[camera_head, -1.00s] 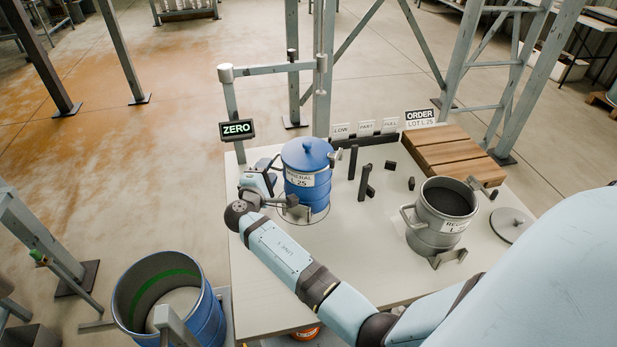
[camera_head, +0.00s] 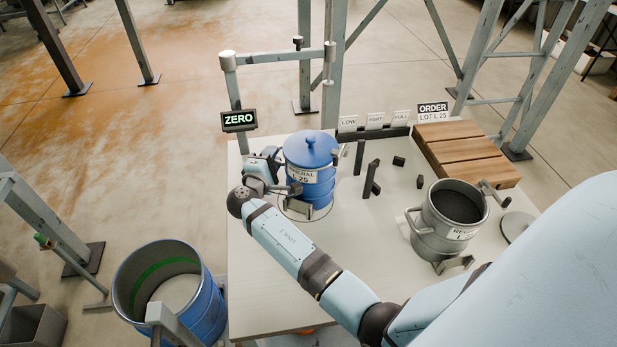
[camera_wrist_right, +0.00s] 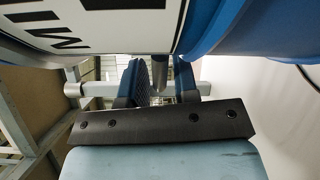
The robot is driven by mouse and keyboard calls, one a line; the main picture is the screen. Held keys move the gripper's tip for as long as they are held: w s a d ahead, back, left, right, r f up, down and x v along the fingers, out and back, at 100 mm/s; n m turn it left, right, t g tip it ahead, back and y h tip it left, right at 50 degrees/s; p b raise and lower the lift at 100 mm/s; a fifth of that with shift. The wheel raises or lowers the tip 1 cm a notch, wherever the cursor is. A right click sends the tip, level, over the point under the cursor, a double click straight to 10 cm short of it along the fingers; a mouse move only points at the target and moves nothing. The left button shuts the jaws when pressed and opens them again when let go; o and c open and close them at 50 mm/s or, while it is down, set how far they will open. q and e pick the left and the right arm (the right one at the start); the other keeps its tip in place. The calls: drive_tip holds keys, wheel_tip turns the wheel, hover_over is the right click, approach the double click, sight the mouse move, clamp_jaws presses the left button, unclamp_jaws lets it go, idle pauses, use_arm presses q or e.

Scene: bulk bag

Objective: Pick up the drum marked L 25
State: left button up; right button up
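The blue lidded drum marked L 25 (camera_head: 311,170) stands upright on a round plate (camera_head: 305,210) on the pale table. Its label and side fill the top of the right wrist view (camera_wrist_right: 110,25). My right gripper (camera_head: 282,170) is at the drum's left side, partly hidden by its own wrist. In the wrist view its two dark-blue fingers (camera_wrist_right: 162,82) stand apart below the drum's side. A short grey bar (camera_wrist_right: 160,68) shows between them; whether they touch it I cannot tell. My left gripper is not in view.
A grey pot (camera_head: 449,218) with an L 25 label stands to the right. Dark upright posts (camera_head: 371,178) stand between pot and drum. Wooden slats (camera_head: 465,152) lie behind. A ZERO display (camera_head: 238,120) is behind left. An open blue barrel (camera_head: 205,300) stands front left.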

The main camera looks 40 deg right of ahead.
clamp_jaws()
drive_tip(key=shift+d, duration=0.1)
idle(1.0)
drive_tip(key=shift+w+r, duration=0.1)
drive_tip(key=shift+r, duration=0.05)
